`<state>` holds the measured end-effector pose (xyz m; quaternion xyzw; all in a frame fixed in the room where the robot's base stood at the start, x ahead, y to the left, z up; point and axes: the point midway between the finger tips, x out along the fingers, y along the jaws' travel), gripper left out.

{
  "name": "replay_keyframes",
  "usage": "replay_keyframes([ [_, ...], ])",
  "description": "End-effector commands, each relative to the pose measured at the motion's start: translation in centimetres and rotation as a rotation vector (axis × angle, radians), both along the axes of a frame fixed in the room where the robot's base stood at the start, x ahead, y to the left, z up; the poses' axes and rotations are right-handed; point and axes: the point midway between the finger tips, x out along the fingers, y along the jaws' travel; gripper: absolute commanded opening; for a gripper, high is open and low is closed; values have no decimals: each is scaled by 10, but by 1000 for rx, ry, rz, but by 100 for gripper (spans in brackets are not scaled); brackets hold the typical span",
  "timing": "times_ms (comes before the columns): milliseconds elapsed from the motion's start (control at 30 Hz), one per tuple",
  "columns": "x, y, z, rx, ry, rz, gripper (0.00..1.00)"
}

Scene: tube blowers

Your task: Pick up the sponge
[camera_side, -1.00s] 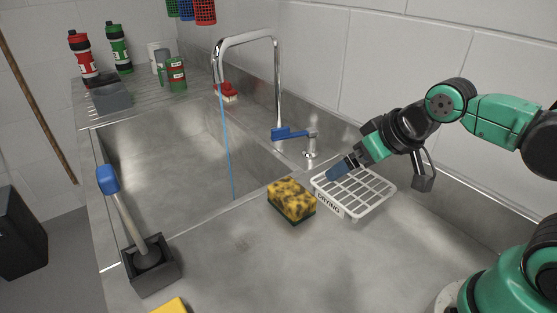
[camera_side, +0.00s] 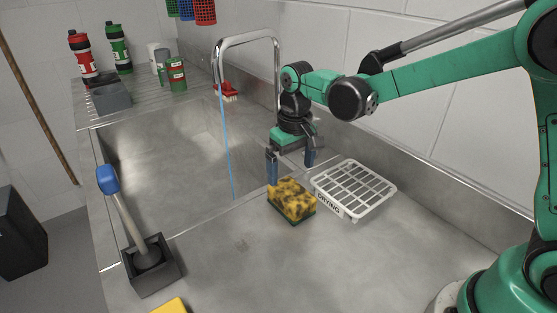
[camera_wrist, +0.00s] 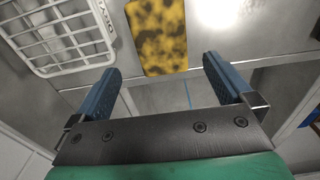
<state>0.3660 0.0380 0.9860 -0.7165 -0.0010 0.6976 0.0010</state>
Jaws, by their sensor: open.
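A yellow sponge with dark stains and a green underside (camera_side: 291,200) lies on the steel counter, left of the white drying rack. My gripper (camera_side: 290,170) points down with its blue fingers apart and empty, just above and behind the sponge in the side view. In the wrist view the sponge (camera_wrist: 157,36) shows at the top, ahead of the space between the two open fingers (camera_wrist: 163,80). Neither finger appears to touch it.
The white drying rack (camera_side: 340,207) stands close right of the sponge. The tall tap (camera_side: 217,62) rises behind, with a blue water stream (camera_side: 226,140) falling into the sink (camera_side: 165,150).

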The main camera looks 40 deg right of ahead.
Motion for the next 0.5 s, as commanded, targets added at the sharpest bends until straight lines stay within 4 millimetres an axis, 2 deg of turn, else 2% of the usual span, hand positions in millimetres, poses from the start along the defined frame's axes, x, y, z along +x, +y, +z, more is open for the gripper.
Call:
replay_keyframes([
  [167,4,2,-13,-3,29,0,100],
  [500,4,2,-57,-2,27,1,100],
])
